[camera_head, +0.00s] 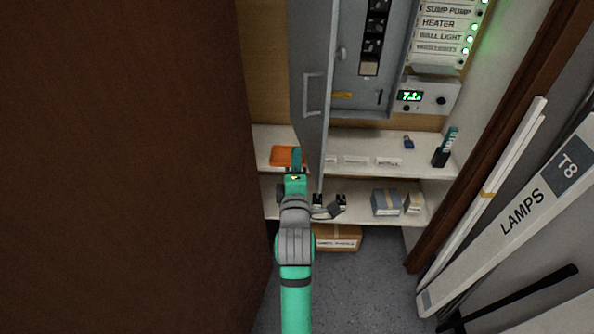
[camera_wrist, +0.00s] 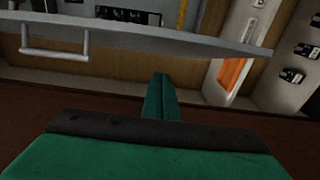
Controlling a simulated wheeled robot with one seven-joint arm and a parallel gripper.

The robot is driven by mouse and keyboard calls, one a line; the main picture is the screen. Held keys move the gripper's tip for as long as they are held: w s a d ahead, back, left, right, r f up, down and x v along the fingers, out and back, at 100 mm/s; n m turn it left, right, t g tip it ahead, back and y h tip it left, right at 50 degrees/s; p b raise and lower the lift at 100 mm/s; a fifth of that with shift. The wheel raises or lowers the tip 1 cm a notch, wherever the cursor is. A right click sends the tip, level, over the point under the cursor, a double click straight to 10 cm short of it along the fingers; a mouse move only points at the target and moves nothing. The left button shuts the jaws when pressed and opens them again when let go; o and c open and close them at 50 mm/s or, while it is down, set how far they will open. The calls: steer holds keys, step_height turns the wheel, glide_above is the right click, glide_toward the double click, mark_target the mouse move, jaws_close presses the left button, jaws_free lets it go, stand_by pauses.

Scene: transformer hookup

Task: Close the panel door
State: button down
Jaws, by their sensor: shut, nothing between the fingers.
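The grey panel door (camera_head: 318,70) stands open, swung out toward me and seen at a steep slant in the head view. Its bar handle (camera_head: 306,95) is on the left-facing side. The grey panel box (camera_head: 355,85) behind it shows a column of dark breakers (camera_head: 375,30). My gripper (camera_head: 297,154) is shut and empty, left of the door's lower part. In the wrist view its closed teal fingers (camera_wrist: 160,95) point toward the door (camera_wrist: 190,40), with the handle (camera_wrist: 55,52) to their left. I cannot tell whether the fingertips touch the door.
White shelves (camera_head: 270,136) below the panel hold an orange item (camera_head: 284,156), a blue padlock (camera_head: 408,143) and small boxes (camera_head: 386,202). A cardboard box (camera_head: 340,238) sits below. A brown surface (camera_head: 120,160) fills the left; long lamp cartons (camera_head: 510,215) lean at right.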

steer(key=w+d, duration=0.2)
steer(key=d, duration=0.1)
steer(key=shift+w+d, duration=0.2)
steer(key=shift+d, duration=0.1)
steer(key=shift+d, duration=0.1)
